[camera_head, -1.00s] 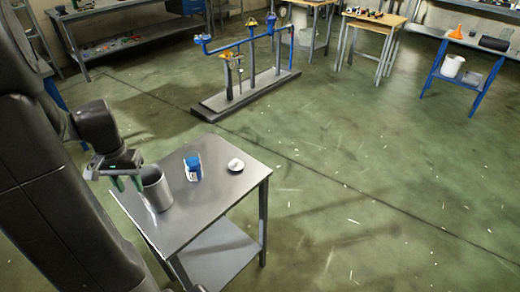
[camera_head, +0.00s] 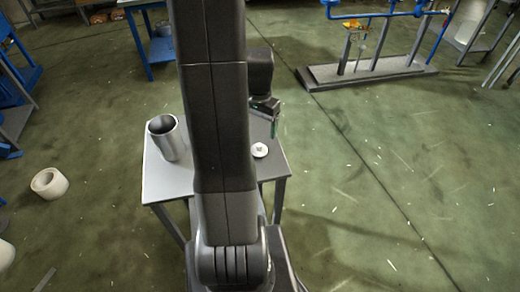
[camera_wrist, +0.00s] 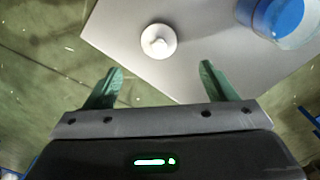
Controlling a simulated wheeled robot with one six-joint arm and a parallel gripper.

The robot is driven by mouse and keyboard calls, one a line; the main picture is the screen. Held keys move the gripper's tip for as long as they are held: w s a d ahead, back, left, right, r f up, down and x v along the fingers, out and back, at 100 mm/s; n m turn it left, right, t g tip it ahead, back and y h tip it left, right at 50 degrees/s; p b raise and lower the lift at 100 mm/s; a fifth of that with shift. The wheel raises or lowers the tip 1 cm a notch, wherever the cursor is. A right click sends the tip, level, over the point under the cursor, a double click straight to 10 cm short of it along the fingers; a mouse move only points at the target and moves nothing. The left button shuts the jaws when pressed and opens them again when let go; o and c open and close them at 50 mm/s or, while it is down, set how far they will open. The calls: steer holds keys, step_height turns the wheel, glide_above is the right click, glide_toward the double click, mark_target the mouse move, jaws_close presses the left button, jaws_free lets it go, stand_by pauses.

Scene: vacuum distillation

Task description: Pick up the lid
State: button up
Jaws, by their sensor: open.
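The lid is a small white disc with a knob on top, lying on the grey metal table near its right edge in the head view (camera_head: 259,150). In the wrist view the lid (camera_wrist: 158,41) lies just beyond the fingertips, centred between them. My gripper (camera_wrist: 161,69) is open and empty, its green fingers spread wider than the lid. In the head view my gripper (camera_head: 274,127) hangs above the table's far right corner, beyond the lid. The gap between fingers and tabletop is hard to judge.
An open metal cylinder (camera_head: 168,138) stands on the table's left (camera_head: 165,185). Clear floor lies right of the table.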

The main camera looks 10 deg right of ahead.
mark_target(259, 145)
step_height(259, 145, down, 3)
steer(key=shift+a+f, duration=0.1)
steer(key=shift+f, duration=0.1)
steer(key=shift+s+f+p, duration=0.15)
steer(key=shift+f+p, duration=0.2)
steer(key=shift+f, duration=2.4)
steer(key=c, duration=1.1)
